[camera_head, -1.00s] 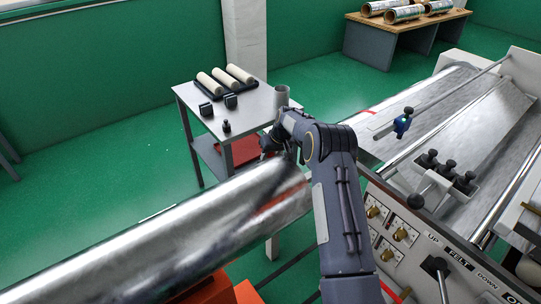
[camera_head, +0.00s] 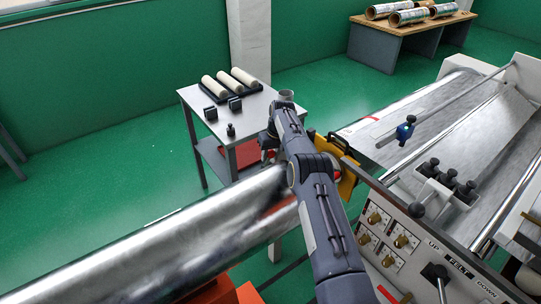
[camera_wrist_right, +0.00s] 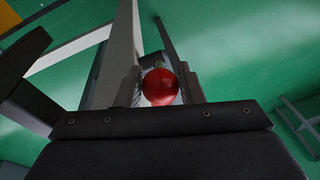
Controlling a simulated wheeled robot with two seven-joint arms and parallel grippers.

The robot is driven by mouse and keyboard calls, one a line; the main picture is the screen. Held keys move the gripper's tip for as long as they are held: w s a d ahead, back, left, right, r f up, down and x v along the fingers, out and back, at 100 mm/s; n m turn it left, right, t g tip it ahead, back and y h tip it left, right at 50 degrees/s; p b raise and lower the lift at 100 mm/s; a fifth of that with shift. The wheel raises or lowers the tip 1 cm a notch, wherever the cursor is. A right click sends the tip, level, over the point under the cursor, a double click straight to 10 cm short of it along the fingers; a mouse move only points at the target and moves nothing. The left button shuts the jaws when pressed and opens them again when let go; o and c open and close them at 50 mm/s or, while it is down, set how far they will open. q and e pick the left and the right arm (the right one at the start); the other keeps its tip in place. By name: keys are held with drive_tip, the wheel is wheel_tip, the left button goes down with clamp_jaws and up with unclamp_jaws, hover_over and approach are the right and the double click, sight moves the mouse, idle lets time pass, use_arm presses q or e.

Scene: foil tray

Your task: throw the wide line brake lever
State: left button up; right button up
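A round red knob (camera_wrist_right: 160,87), which looks like the end of the brake lever, shows in the right wrist view. My right gripper (camera_wrist_right: 161,82) has one finger on each side of the knob, and no clear gap shows between them and it. In the head view my right gripper (camera_head: 267,146) is partly hidden behind my wrist, above the far end of the shiny foil roll (camera_head: 160,240). The knob cannot be made out in the head view. The lever's shaft is mostly hidden. My left gripper is not in view.
A small table (camera_head: 185,92) with pale rollers stands behind my gripper. A yellow machine part (camera_head: 349,180) is close to my forearm's right. The control panel (camera_head: 420,255) with knobs and a black lever is at right. Green floor is open at left.

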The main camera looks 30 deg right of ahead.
drive_tip(key=o, duration=0.3)
drive_tip(key=shift+o, duration=0.2)
drive_tip(key=b+v, duration=0.1)
drive_tip(key=v, duration=0.7)
